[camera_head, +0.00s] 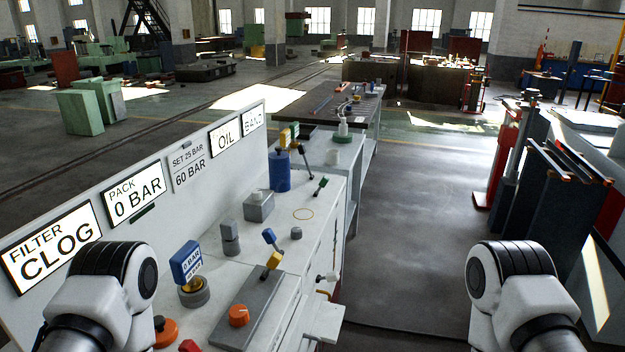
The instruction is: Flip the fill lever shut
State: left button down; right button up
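Several levers stand on the pale bench, and no label shows which is the fill lever. One lever has a green tip (321,186) and leans up to the right. Another, with a blue tip (269,236), stands near a yellow piece (273,260) at the grey block's far end. A dark lever (303,154) leans beside the blue cylinder (280,170). Whether any lever is open or shut is too small to tell. Both my arms show only as white and black joints at the lower left and lower right. Neither gripper is in view.
A panel behind the bench has signs: FILTER CLOG (50,246), PACK 0 BAR (134,194), SET 25 BAR 60 BAR, OIL and BEND. A grey block (250,310) carries an orange knob (239,315). A blue 0 BAR gauge (187,263) stands left.

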aim_at(326, 178)
jog(key=i+l+u, duration=0.2)
jog(key=u, duration=0.25)
jog(key=i+l+u, duration=0.1)
jog(key=l+u, duration=0.35)
jog(key=i+l+u, duration=0.1)
jog(key=u, duration=0.4)
jog(key=l+u, duration=0.4)
jog(key=l, duration=3)
jog(key=k, duration=0.1)
